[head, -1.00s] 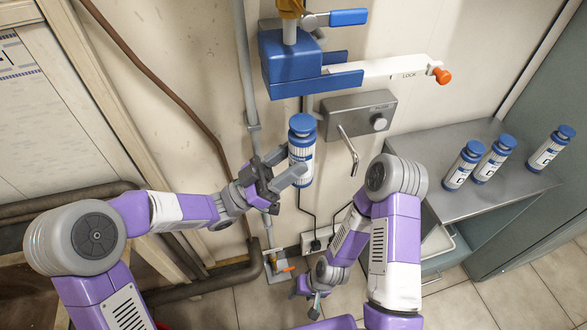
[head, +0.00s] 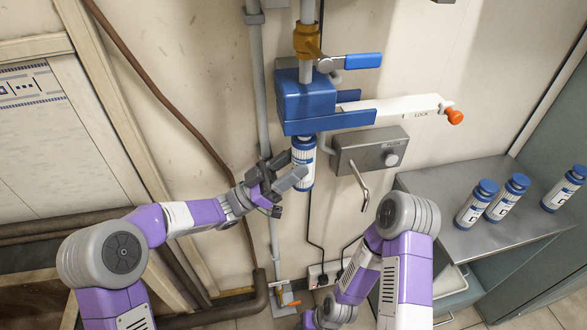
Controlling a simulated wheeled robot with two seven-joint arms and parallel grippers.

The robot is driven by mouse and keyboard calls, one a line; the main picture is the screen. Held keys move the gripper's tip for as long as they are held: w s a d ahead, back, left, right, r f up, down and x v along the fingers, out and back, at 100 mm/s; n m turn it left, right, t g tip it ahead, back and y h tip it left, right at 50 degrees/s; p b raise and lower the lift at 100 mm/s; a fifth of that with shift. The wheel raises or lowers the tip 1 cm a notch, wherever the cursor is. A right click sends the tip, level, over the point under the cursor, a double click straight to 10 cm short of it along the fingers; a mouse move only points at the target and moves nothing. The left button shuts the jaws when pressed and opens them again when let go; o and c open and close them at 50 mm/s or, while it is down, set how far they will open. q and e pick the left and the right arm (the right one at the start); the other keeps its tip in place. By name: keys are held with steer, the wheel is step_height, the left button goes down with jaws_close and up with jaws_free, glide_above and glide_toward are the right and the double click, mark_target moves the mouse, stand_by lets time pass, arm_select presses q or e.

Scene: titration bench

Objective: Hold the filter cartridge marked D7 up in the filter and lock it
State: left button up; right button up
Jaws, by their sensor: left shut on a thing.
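My left gripper (head: 276,184) is shut on a white filter cartridge (head: 303,165) with a blue base and printed label, held upright. The cartridge's top is up against or just under the blue filter head (head: 318,105) on the wall; its upper end is hidden by the head. I cannot read its marking. A white lock lever (head: 405,108) marked LOCK, with an orange knob (head: 454,116), reaches right from the head. My right arm is low at the bottom middle; its gripper is out of view below the picture's edge.
Several blue-capped cartridges (head: 506,197) stand on the grey cabinet top (head: 455,225) at the right. A grey box with a knob (head: 370,151) and a hanging spout (head: 360,185) is on the wall right of the cartridge. A blue-handled valve (head: 348,61) is above the head.

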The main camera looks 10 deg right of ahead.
arm_select(q)
steer(key=shift+r+b, duration=0.2)
steer(key=shift+b, duration=0.3)
arm_select(e)
steer(key=shift+f, duration=0.55)
stand_by(0.5)
arm_select(q)
steer(key=shift+r+p, duration=0.75)
steer(key=shift+r, duration=1.05)
arm_select(e)
steer(key=shift+r, duration=0.75)
stand_by(0.7)
jaws_close()
stand_by(1.5)
